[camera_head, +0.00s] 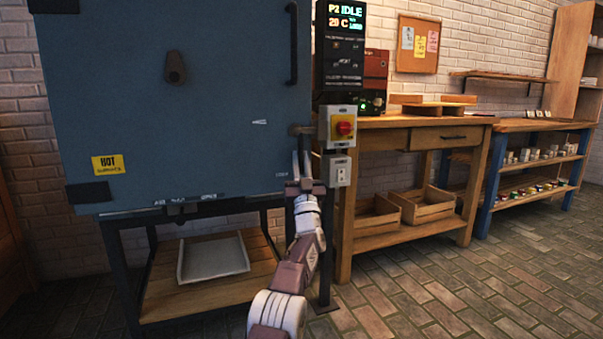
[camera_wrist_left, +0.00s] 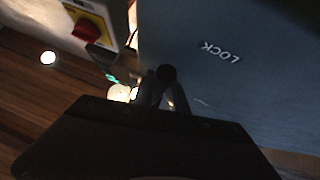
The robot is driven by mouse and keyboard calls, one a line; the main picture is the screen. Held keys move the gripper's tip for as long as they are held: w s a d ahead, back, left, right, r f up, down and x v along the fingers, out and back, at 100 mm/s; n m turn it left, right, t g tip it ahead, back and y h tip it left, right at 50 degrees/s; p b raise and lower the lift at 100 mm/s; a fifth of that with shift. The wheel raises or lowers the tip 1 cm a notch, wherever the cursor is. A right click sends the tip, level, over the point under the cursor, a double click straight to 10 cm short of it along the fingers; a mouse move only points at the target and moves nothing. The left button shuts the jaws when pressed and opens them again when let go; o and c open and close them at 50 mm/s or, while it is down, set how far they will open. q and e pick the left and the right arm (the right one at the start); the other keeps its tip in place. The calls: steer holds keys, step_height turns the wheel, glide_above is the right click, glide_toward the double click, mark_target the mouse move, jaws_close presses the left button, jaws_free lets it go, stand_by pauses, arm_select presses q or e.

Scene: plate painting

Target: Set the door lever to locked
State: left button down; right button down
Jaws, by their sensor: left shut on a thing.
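The blue kiln door (camera_head: 200,90) is closed at the left of the head view. The dark door lever (camera_head: 301,129) is at its right edge, beside the switch box. My left gripper (camera_head: 302,158) reaches up to the lever from below and is shut on it. In the left wrist view the left gripper's fingers (camera_wrist_left: 164,92) close around the lever's dark round end (camera_wrist_left: 167,73). The word LOCK (camera_wrist_left: 220,51) is printed on the door close by in that view. The fingers hide part of the lever, so its exact angle is unclear. My right gripper is not in view.
A switch box with a red knob (camera_head: 344,127) sits just right of the lever, with an outlet (camera_head: 340,170) below. A display panel (camera_head: 345,40) stands above. A wooden workbench (camera_head: 400,122) with crates is to the right. Brick floor (camera_head: 430,290) is free in front.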

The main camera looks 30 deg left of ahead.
arm_select(q)
steer(key=shift+r, duration=0.1)
stand_by(0.4)
steer(key=c, duration=1.3)
jaws_free()
steer(key=shift+w, duration=0.15)
